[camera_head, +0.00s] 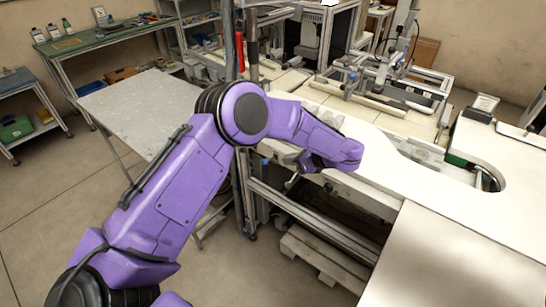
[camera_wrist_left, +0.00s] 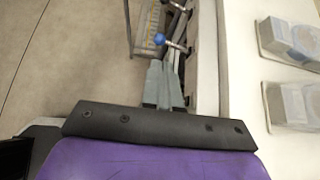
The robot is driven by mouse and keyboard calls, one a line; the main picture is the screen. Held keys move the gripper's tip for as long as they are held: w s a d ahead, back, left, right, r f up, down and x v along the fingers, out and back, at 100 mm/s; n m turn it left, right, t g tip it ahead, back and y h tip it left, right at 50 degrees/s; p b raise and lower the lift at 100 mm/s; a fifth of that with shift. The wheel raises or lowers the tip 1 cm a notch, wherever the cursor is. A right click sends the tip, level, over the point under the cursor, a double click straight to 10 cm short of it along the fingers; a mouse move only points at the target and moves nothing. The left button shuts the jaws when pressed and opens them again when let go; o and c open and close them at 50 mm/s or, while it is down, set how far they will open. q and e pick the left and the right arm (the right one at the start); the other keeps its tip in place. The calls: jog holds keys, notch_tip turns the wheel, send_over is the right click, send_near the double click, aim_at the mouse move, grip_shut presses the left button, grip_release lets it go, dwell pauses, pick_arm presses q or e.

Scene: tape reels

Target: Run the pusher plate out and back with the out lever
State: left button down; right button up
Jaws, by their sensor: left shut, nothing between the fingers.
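My left gripper (camera_wrist_left: 165,65) is shut and empty in the wrist view, its two grey fingers side by side. Just beyond the fingertips is a lever with a blue ball knob (camera_wrist_left: 160,39) on a short metal rod, on the side of the white bench. The fingertips look close to the rod, but I cannot tell whether they touch it. In the head view my left gripper (camera_head: 287,160) is at the bench's front edge, partly behind my purple wrist. I cannot make out the pusher plate for certain. My right gripper is not in view.
The white bench top (camera_head: 385,178) lies right of the gripper, with a curved cutout. A metal fixture (camera_head: 375,85) stands farther back. Clear plastic-looking pieces (camera_wrist_left: 290,103) lie on the bench. A grey side table (camera_head: 140,110) is at left. Open floor lies below.

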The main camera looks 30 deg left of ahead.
aim_at(267, 162)
pick_arm(q)
jog(key=p+x, duration=0.3)
jog(key=x, duration=0.4)
jog(key=shift+a+f+p, duration=0.1)
jog(key=shift+a+p, duration=0.2)
jog(key=shift+a, duration=0.05)
jog(key=shift+a+f, duration=0.35)
jog(key=shift+f, duration=0.05)
